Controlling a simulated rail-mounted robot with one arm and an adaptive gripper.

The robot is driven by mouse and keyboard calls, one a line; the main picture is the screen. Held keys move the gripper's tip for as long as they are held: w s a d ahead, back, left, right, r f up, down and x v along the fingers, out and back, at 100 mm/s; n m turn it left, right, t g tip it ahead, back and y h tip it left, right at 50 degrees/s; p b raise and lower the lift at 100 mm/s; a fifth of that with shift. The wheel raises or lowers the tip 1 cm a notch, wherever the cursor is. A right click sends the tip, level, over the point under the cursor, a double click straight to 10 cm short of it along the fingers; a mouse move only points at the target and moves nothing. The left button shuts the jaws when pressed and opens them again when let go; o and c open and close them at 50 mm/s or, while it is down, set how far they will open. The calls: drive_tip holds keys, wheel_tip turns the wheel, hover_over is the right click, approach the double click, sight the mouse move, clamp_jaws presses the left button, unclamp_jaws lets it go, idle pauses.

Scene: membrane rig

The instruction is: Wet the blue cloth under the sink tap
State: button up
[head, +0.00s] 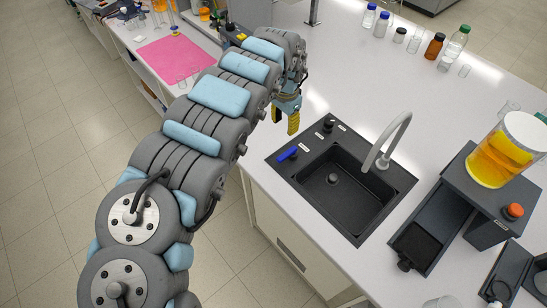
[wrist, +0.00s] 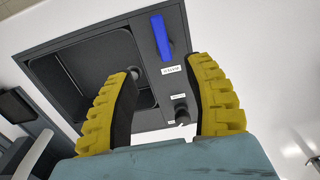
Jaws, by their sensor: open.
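The black sink (head: 350,215) is set in the white bench, with its grey curved tap (head: 390,140) on the far side. A blue lever-like part (head: 288,154) lies on the sink's rim; it also shows in the wrist view (wrist: 162,37), beside a small label. A black knob (head: 328,125) stands on the same rim. I cannot make out a blue cloth in either view. My gripper (head: 286,115) is above the bench edge, left of the sink. Its yellow fingers (wrist: 162,72) are apart and empty, with the sink rim beyond them.
Several bottles (head: 435,46) stand at the back of the bench. A large vessel of orange liquid (head: 500,160) stands on a dark rig to the right, beside a dark trough (head: 447,210). A pink mat (head: 175,53) lies on another bench at upper left.

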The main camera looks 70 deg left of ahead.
hover_over(283, 156)
drive_tip(key=shift+w+f, duration=0.15)
drive_tip(key=shift+f, duration=5.05)
drive_tip(key=shift+f+b, duration=0.65)
drive_tip(key=shift+f, duration=2.8)
clamp_jaws()
